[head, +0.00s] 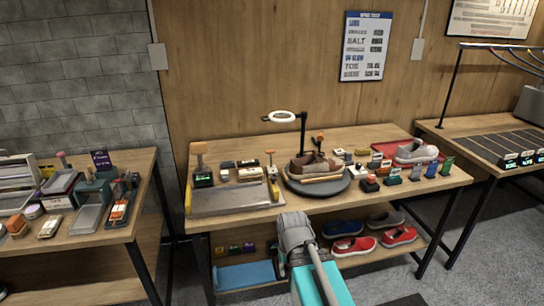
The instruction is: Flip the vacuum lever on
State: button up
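My gripper (294,232) is grey, in front of the middle table's front edge, at the end of my teal-and-grey arm. Its fingertips are not clear, so I cannot tell if it is open or shut. Several upright handles stand on the table. One is a tan-topped handle (200,148) over a small unit with a green display (203,180) at the left. Another is a thin orange-topped handle (270,158) right of it. A small orange knob (320,138) shows behind the brown shoe. I cannot tell which is the vacuum lever or how it is set.
The brown shoe (312,165) sits on a round dark turntable (317,187), under a ring lamp (283,117). A metal tray (228,199) lies left of it. Small bottles and a grey sneaker (416,152) are at right. Other tables flank this one.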

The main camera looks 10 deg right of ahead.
aim_at(270, 151)
jog(key=k, duration=0.1)
jog(key=z, duration=0.95)
jog(key=i, duration=0.7)
jog(key=u, duration=1)
